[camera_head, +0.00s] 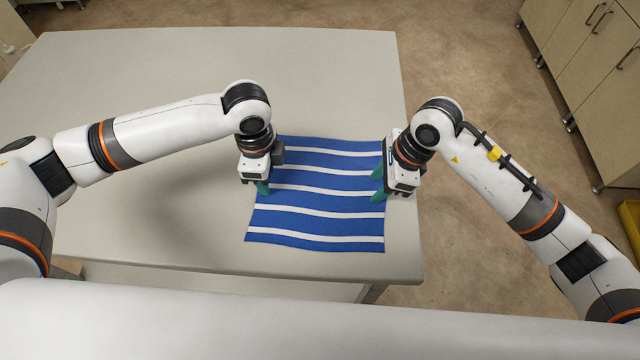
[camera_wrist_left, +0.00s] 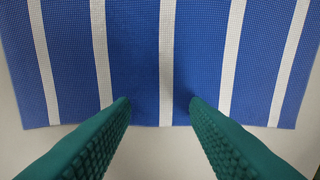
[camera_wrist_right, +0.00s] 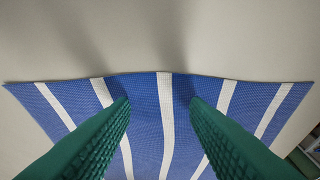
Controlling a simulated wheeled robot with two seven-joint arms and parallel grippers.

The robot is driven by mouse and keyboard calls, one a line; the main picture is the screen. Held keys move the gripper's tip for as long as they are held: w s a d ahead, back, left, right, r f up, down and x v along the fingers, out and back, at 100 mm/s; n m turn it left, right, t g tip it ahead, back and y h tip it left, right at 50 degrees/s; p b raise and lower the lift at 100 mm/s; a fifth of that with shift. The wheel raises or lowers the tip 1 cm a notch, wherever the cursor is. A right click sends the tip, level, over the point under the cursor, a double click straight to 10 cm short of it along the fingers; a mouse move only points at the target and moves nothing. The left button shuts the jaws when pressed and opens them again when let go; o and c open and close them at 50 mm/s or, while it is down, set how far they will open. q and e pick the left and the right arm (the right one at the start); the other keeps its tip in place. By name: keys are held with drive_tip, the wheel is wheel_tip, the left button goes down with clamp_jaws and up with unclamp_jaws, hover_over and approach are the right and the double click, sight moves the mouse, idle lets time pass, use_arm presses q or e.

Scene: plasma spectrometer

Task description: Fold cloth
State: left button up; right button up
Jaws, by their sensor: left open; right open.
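A blue cloth with white stripes (camera_head: 315,217) lies spread flat on the table, with slightly wavy edges. My left gripper (camera_head: 263,188) is at the cloth's left edge. My right gripper (camera_head: 378,184) is at the cloth's right edge. In the right wrist view its green fingers (camera_wrist_right: 160,105) are apart, and the cloth (camera_wrist_right: 150,120) lies under and between them. The cloth's upper corners are partly hidden near the grippers.
The light grey table (camera_head: 150,215) has wide free room left of the cloth and behind it. Its right edge runs close beside the cloth and my right gripper. Cabinets (camera_head: 590,80) stand on the floor at the far right.

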use_arm(q)
drive_tip(key=shift+f, duration=0.15)
use_arm(e)
drive_tip(key=shift+f, duration=0.15)
use_arm(q)
clamp_jaws()
use_arm(e)
clamp_jaws()
